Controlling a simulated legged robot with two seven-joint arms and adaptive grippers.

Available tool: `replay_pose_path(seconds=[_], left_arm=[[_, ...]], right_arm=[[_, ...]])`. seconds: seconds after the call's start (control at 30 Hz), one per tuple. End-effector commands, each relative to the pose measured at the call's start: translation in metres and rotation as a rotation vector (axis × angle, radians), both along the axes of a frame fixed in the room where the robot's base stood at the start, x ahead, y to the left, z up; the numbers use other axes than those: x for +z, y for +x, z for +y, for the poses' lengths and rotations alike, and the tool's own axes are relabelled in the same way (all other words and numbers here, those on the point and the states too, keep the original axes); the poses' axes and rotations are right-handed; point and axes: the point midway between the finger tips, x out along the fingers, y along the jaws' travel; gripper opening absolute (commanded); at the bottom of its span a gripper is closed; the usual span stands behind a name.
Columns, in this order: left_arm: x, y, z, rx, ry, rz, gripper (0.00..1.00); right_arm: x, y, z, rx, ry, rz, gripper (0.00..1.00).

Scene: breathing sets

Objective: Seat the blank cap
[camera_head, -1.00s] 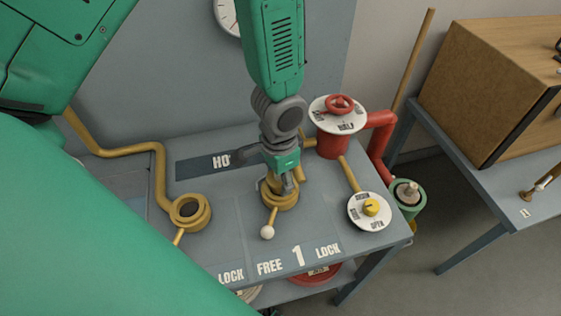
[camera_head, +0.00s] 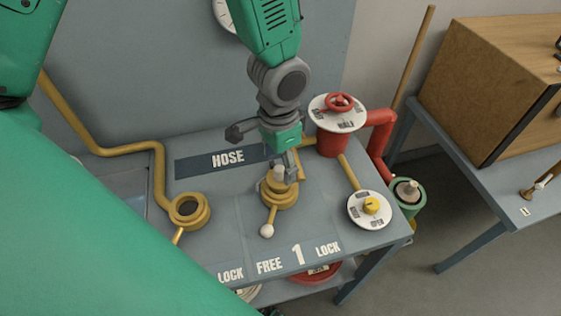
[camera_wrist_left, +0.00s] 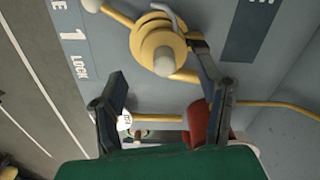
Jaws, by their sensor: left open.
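A yellow cap (camera_head: 280,190) with a pale upright stub on top sits at the round yellow fitting at the middle of the bench. In the left wrist view the cap (camera_wrist_left: 158,42) is near the top, close to the fingers. I cannot tell how deep it sits. A lever with a white ball (camera_head: 267,231) points toward the bench front, between FREE and LOCK markings. My left gripper (camera_head: 266,153) is open just above and behind the cap, fingers spread, one near the stub. It also shows in the left wrist view (camera_wrist_left: 156,60). My right gripper is out of view.
An open yellow pipe ring (camera_head: 189,210) stands to the left. A red valve (camera_head: 337,125) stands behind right, and a white dial with a yellow knob (camera_head: 370,206) lies to the right. A wooden box (camera_head: 490,85) is on another table.

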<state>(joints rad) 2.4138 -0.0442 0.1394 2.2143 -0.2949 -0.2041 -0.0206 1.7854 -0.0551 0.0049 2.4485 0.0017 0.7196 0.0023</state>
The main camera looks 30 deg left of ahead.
Motion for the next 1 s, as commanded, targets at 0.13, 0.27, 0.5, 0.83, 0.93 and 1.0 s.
replay_pose_path(seconds=[0.13,0.27,0.5,0.83,0.93,1.0], left_arm=[[0.031,0.001,-0.001,-0.001,-0.003,-0.003,0.61],[0.047,0.001,-0.001,-0.002,-0.001,0.0,0.61],[0.057,0.0,-0.001,-0.002,-0.001,0.004,0.61],[0.056,0.0,-0.001,-0.002,0.0,0.003,0.61],[0.056,0.0,-0.001,-0.002,0.0,0.003,0.61],[0.056,0.0,-0.001,-0.002,0.0,0.003,0.61]], right_arm=[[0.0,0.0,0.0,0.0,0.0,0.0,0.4],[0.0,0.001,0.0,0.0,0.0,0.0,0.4],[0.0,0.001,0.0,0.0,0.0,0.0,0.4],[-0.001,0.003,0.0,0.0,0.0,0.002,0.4],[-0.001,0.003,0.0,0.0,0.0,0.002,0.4],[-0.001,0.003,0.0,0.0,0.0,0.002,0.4]])
